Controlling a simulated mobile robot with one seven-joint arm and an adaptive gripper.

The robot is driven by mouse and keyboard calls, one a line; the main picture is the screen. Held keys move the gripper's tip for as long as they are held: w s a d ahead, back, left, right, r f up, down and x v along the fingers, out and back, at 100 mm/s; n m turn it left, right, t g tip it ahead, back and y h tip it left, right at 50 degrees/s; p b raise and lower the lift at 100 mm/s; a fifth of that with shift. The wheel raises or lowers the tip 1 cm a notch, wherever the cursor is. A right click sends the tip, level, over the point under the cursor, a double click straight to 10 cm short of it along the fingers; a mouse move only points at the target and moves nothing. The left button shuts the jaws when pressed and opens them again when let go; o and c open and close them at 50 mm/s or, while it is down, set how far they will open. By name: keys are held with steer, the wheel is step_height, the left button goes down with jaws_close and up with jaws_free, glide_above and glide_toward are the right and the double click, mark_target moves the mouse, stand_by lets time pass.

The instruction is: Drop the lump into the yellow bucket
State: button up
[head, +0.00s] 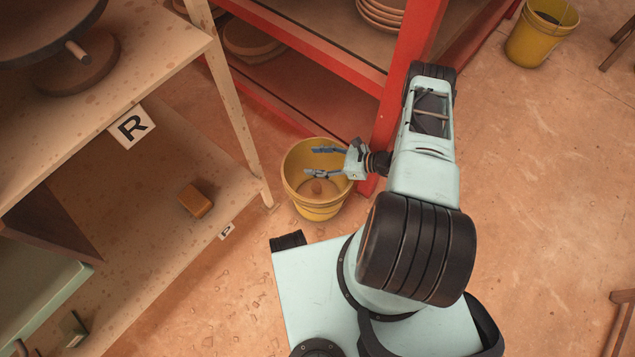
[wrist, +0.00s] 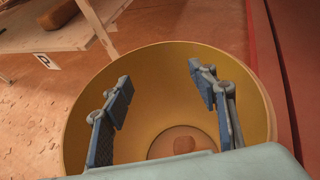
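The yellow bucket (head: 317,211) stands on the floor between the wooden shelf and the red rack. It fills much of the wrist view (wrist: 85,140). A small brown lump (head: 317,187) lies inside on the bucket's bottom. It also shows in the wrist view (wrist: 184,145), low between the fingers and partly cut off by my gripper's body. My gripper (head: 311,161) is over the bucket's mouth, reaching in from the right. In the wrist view its two fingers (wrist: 160,80) are spread wide with nothing between them.
A brown block (head: 195,202) lies on the lower board of the wooden shelf (head: 150,170), which carries a sign "R". The red rack (head: 405,70) stands close behind the bucket. Another yellow bucket (head: 533,44) stands at the back right. The floor on the right is mostly clear.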

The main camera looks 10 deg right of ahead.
step_height(320, 180, up, 10)
stand_by(0.8)
steer(key=shift+r, duration=0.1)
stand_by(0.4)
